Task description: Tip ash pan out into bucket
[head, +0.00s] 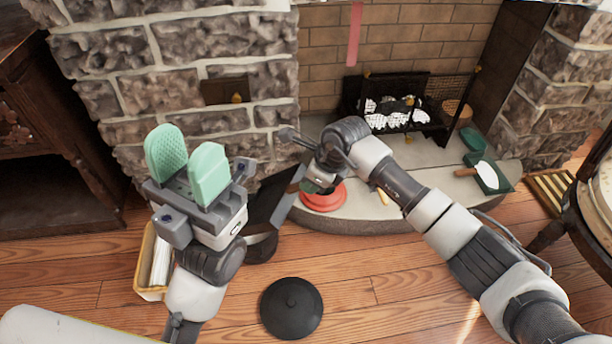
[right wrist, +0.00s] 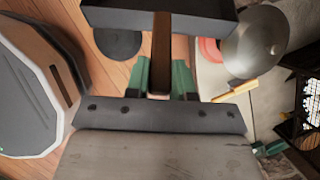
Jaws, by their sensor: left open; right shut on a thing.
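The dark ash pan (right wrist: 160,18) is held by its brown wooden handle (right wrist: 161,52) between the green fingers of my right gripper (right wrist: 167,80). In the head view the pan (head: 286,198) hangs steeply tilted at the hearth's left front edge. A dark bucket (head: 262,248) stands on the floor just below it, mostly hidden by the pan and my left arm. I cannot tell whether the pan touches the bucket or what is inside either one. My left gripper (head: 187,167) is open and empty, left of the pan, its green fingers pointing up.
A black round lid (head: 291,308) lies on the wooden floor. A yellow-edged box (head: 150,275) stands left. The stone hearth (head: 400,212) carries a red round thing (head: 323,197), a green tray (head: 497,182) and a black grate (head: 408,112). A dark cabinet (head: 50,130) is far left.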

